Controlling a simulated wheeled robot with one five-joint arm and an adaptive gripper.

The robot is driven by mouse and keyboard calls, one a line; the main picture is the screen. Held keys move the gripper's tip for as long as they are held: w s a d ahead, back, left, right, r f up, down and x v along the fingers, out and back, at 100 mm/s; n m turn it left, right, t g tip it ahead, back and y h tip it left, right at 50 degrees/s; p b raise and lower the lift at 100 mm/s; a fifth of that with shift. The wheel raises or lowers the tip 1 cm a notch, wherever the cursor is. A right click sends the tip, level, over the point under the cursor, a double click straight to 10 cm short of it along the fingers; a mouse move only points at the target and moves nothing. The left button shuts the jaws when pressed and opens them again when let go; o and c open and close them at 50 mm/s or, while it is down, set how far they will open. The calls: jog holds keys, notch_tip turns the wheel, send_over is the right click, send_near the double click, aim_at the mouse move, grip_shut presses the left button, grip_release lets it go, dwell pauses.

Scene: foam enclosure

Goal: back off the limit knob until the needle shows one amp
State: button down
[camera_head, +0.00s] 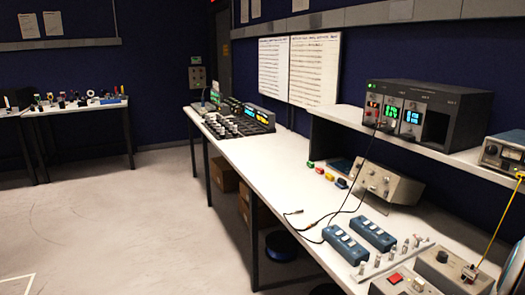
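A blue-grey instrument (502,152) stands on the shelf at the right edge, cut off by the frame. It has a small pale dial and knobs; the needle and any scale marks are too small to read. I cannot tell which knob is the limit knob. My gripper is not in view.
A dark rack (452,117) with lit displays stands on the shelf. A beige unit (389,185), blue boxes (346,245) and a strip of posts (393,257) occupy the bench (262,165). Thin leads hang over it. The floor (110,225) at left is open.

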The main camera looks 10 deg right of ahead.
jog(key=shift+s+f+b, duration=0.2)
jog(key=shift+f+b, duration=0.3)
jog(key=shift+b, duration=1.25)
dwell(0.6)
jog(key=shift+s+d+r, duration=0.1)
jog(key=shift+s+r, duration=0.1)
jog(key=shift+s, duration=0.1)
dwell(0.5)
